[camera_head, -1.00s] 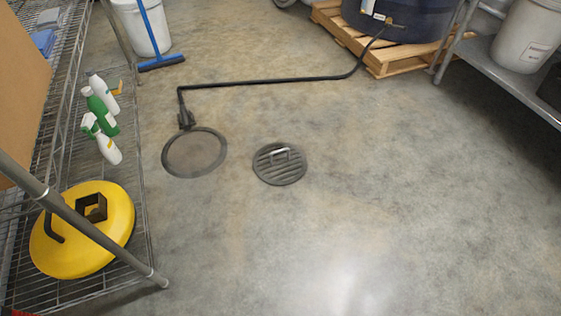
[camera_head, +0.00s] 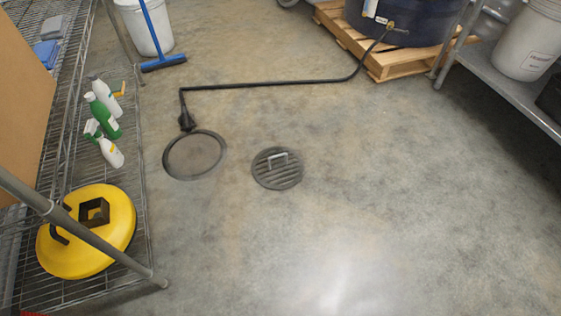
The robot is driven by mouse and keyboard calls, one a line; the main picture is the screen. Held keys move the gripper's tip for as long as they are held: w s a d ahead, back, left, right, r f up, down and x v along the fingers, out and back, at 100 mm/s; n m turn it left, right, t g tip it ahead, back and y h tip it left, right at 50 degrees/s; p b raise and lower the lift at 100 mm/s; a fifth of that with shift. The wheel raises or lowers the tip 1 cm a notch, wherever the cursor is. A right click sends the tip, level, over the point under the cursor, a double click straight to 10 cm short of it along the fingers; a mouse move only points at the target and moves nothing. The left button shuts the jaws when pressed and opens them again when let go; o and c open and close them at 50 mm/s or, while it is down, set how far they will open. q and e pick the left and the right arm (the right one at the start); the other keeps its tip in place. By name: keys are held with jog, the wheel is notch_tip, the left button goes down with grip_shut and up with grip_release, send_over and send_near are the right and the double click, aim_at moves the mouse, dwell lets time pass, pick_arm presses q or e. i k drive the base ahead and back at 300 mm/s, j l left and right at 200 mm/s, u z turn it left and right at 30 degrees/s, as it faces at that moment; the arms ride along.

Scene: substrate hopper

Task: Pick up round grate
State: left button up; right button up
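The round grate (camera_head: 277,176) is a dark grey slotted disc with a light metal handle (camera_head: 278,157) standing on its upper part. It lies flat on the concrete floor near the middle of the head view. To its left is a round drain (camera_head: 194,156) with a dark rim and a brownish-grey inside. The grate and the drain are apart, with bare floor between them. Neither of my grippers shows in the head view.
A black hose (camera_head: 270,84) runs from a dark blue tank (camera_head: 405,22) on a wooden pallet (camera_head: 392,66) to the drain's edge. A wire shelf (camera_head: 130,215) at left holds a yellow disc (camera_head: 86,250) and bottles. A metal shelf (camera_head: 480,70) stands at right. Floor in front is clear.

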aim_at(272, 186)
jog(key=i+l, duration=0.45)
jog(key=i+l+u, duration=0.15)
jog(key=i+l, duration=0.8)
jog(key=l, duration=0.15)
jog(key=i+l+u, duration=0.15)
jog(key=i+l, duration=0.3)
jog(key=l, duration=0.1)
